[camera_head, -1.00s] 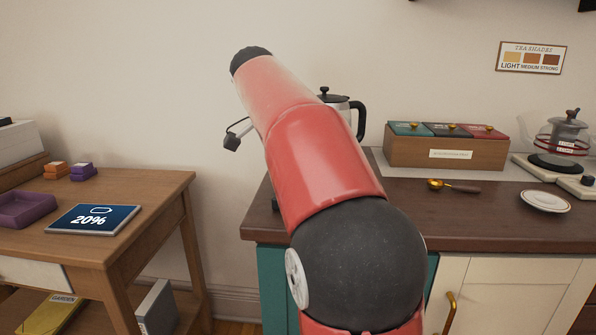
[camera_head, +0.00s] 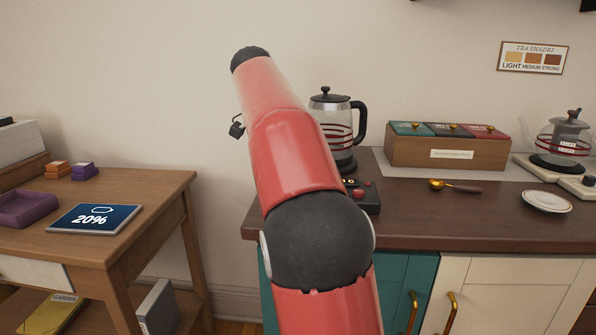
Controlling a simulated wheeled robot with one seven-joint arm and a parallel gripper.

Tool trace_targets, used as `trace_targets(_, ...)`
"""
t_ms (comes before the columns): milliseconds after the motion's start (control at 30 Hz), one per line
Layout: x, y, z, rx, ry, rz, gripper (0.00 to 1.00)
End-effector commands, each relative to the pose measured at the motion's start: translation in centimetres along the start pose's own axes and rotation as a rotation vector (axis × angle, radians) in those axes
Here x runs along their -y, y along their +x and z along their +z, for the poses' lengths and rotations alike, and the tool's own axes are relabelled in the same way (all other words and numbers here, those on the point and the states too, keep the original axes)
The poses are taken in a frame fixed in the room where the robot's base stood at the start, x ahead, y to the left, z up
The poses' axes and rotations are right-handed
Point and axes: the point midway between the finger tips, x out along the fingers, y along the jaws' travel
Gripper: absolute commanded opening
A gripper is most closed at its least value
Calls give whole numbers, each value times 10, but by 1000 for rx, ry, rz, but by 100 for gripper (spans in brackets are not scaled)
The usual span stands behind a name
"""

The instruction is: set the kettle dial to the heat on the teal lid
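The kettle (camera_head: 338,122) is a glass jug with a black lid, black handle and red bands. I cannot make out the dial for certain. The teal lid (camera_head: 411,129) is the left one of three on a wooden tea box (camera_head: 445,152). Its print is too small to read. My gripper (camera_head: 237,127) shows only as a small dark part left of my red arm, beside the wall. Its fingers cannot be made out.
A spoon (camera_head: 454,186) and a white saucer (camera_head: 546,201) lie on the dark counter (camera_head: 440,222). A glass teapot (camera_head: 567,138) stands at the right. A tea shades chart (camera_head: 531,57) hangs above.

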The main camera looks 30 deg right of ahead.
Motion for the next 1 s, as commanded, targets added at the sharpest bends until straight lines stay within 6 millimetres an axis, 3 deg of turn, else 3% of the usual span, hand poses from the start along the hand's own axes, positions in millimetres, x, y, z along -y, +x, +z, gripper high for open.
trace_targets(367, 0, 0, 0, 0, 5, 2, 3)
trace_targets(400, 0, 0, 0, -1, 5, 3, 28)
trace_targets(567, 0, 0, 0, -1, 4, 2, 48)
trace_targets(867, -1, 0, -1, 0, 4, 2, 48)
trace_targets(1000, -6, -5, -12, 0, 5, 1, 48)
